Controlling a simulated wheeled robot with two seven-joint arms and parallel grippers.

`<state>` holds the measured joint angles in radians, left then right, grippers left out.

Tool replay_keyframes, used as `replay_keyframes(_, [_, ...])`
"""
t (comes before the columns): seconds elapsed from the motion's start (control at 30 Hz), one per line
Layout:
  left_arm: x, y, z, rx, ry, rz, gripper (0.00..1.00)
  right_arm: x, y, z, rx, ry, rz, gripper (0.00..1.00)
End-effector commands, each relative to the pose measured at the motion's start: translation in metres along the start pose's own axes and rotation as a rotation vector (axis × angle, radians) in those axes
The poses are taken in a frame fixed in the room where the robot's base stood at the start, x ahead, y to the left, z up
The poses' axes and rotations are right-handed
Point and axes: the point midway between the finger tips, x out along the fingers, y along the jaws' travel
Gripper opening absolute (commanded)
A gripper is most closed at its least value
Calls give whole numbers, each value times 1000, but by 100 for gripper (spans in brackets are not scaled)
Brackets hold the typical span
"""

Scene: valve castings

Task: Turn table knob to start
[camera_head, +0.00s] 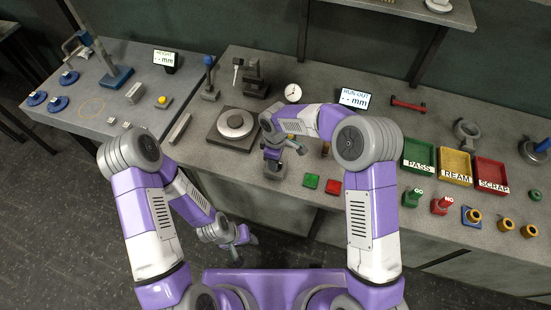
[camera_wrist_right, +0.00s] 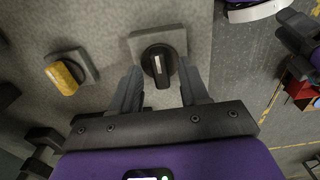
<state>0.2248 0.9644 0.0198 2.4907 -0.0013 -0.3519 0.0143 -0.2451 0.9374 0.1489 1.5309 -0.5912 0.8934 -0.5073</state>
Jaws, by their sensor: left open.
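The black knob (camera_wrist_right: 160,63) sits on a grey square plate, its pointer ridge running up and down in the right wrist view. My right gripper (camera_wrist_right: 163,90) is open, with its two dark fingers apart and their tips near the lower sides of the knob. Clear gaps show between the fingers and the knob. In the head view my right gripper (camera_head: 275,160) points down at the front of the bench and hides the knob. My left gripper (camera_head: 240,240) is open and empty, low in front of the bench.
On the bench, a round turntable (camera_head: 235,125) stands left of my right gripper. Green (camera_head: 311,181) and red (camera_head: 333,186) pads and PASS (camera_head: 419,142), REAM and SCRAP trays are to the right.

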Motion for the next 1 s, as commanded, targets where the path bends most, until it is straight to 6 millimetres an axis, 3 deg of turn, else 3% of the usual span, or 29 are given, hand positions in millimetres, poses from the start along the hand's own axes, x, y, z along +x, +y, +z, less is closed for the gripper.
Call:
replay_keyframes(0.27, [0,0,0,0,0,0,43,-6,0,0,2,1,0,45])
replay_keyframes(0.7, [-5,2,0,0,0,0,43,-70,0,0,0,1,1,45])
replay_keyframes(1.0, [-5,2,0,0,0,0,43,-76,0,0,0,0,-1,45])
